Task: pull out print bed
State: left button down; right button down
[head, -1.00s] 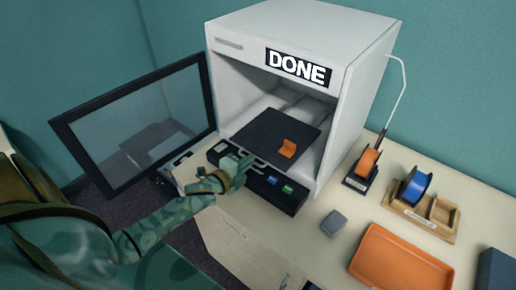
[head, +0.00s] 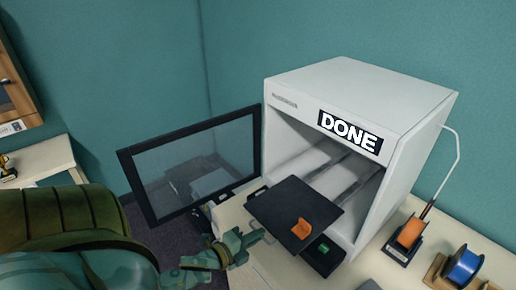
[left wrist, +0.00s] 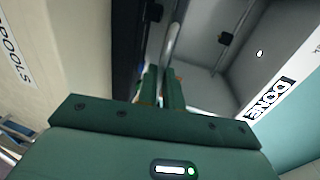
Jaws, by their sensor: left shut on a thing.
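The dark print bed (head: 277,203) sticks out of the front of the white printer (head: 385,95), over the printer's front panel. A small orange printed piece (head: 301,228) sits on the bed near its right corner. My left gripper (head: 258,236) is at the front edge of the bed. In the left wrist view my left gripper's green fingers (left wrist: 160,88) are shut on the pale bar handle (left wrist: 175,38) of the bed. In the head view the handle is mostly hidden. My right gripper is not in view.
The printer's framed door (head: 146,186) stands swung open to the left. A black holder with an orange spool (head: 411,231) and a wooden stand with a blue spool (head: 463,267) are on the table at right. A display reads DONE (head: 350,132).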

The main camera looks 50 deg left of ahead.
pick_arm(q)
jog(key=c, duration=1.8)
grip_release()
jog(key=b+v, duration=0.1)
jog(key=v, duration=1.5)
jog(key=shift+s+r, duration=0.1)
jog(key=shift+s, duration=0.05)
